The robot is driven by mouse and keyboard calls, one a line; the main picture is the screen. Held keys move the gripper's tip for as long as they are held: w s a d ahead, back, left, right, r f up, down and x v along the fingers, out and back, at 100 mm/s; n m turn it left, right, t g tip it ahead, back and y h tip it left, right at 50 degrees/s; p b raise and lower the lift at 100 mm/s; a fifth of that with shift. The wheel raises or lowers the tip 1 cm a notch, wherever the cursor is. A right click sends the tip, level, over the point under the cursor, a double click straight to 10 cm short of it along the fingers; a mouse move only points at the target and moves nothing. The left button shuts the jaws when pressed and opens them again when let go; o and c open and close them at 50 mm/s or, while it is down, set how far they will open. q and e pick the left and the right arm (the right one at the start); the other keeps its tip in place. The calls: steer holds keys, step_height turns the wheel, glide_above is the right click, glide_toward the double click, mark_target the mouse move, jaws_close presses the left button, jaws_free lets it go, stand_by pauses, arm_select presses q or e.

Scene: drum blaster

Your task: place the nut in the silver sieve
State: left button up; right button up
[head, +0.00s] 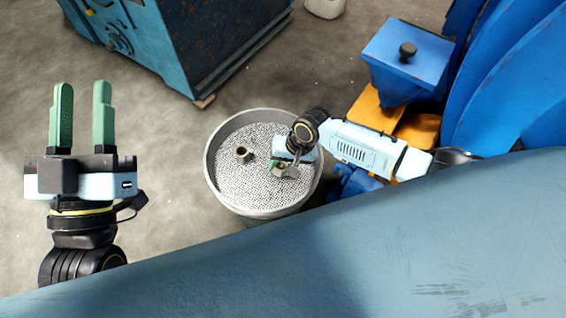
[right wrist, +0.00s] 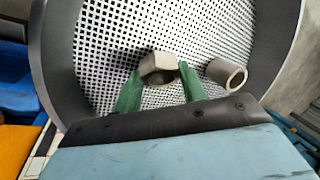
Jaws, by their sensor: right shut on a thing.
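The silver sieve (head: 213,178) is a round grey-rimmed pan with a perforated bottom, in the middle of the head view. It fills the right wrist view (right wrist: 55,60). My right gripper (head: 281,167) is over the right part of the sieve. Its green fingers (right wrist: 160,82) are shut on a metal hex nut (right wrist: 157,62), which also shows in the head view (head: 276,169). I cannot tell whether the nut touches the mesh. My left gripper (head: 83,115) is open and empty over the floor at the left.
A metal ring-shaped piece (head: 243,154) sits in the sieve, left of the nut; it also shows in the right wrist view (right wrist: 228,74). A blue machine (head: 408,62) with orange parts (head: 376,112) stands to the right. A teal machine (head: 185,45) is at the back.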

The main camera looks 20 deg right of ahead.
steer(key=o, duration=1.1)
steer(key=shift+f, duration=0.1)
steer(key=shift+r, duration=0.2)
